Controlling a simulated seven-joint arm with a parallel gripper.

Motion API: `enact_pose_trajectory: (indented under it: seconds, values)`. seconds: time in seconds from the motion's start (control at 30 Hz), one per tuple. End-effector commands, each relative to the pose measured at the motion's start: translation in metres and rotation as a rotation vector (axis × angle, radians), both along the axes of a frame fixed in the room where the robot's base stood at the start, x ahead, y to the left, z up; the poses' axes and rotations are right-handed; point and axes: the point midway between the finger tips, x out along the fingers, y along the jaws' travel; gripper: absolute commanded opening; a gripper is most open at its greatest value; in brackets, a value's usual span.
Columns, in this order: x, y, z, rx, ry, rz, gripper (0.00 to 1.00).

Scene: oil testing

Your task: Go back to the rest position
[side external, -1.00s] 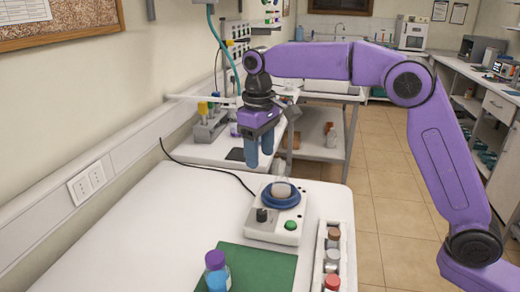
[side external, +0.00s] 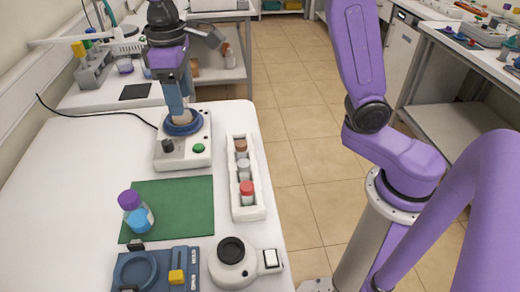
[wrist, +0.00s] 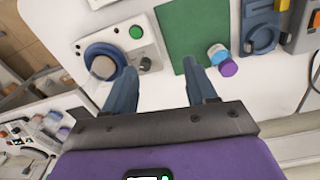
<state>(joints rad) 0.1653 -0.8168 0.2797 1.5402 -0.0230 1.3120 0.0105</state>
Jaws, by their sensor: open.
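My gripper (side external: 179,108) is purple with blue-grey fingers and points down over the stirrer in the side view. In the wrist view its fingers (wrist: 160,68) are wide apart with nothing between them. A small clear vessel with pale contents (side external: 183,119) stands on the blue round plate of the white stirrer (side external: 168,161). It also shows in the wrist view (wrist: 103,66), beside the left finger and apart from the gap between the fingers. In the side view the fingers overlap the vessel, so the height between them cannot be told.
A white rack (side external: 249,210) holds capped vials to the right. A blue device (side external: 155,270) and a white round device (side external: 230,262) stand at the front. The table's left part is clear.

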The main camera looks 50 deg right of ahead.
Motion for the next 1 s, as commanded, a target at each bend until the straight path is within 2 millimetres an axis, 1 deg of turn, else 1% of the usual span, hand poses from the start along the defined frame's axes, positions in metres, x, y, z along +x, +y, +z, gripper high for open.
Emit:
enact_pose_trajectory:
  seconds: [0.03,0.17,0.37,0.4,0.57,0.6,0.7,0.83,0.9,1.0]
  values:
    - [-0.016,-0.006,-0.001,0.002,0.000,0.026,0.56]
    - [-0.055,-0.019,-0.009,0.007,0.001,0.093,0.56]
    - [-0.116,-0.046,-0.024,0.015,0.000,0.193,0.56]
    - [-0.129,-0.052,-0.028,0.016,0.000,0.214,0.56]
    - [-0.178,-0.081,-0.043,0.023,0.000,0.295,0.56]
    - [-0.190,-0.090,-0.048,0.022,0.002,0.314,0.56]
    - [-0.218,-0.109,-0.059,0.027,0.002,0.361,0.56]
    - [-0.247,-0.131,-0.071,0.029,0.003,0.411,0.56]
    - [-0.257,-0.139,-0.076,0.031,0.004,0.429,0.56]
    - [-0.266,-0.146,-0.081,0.031,0.005,0.445,0.56]
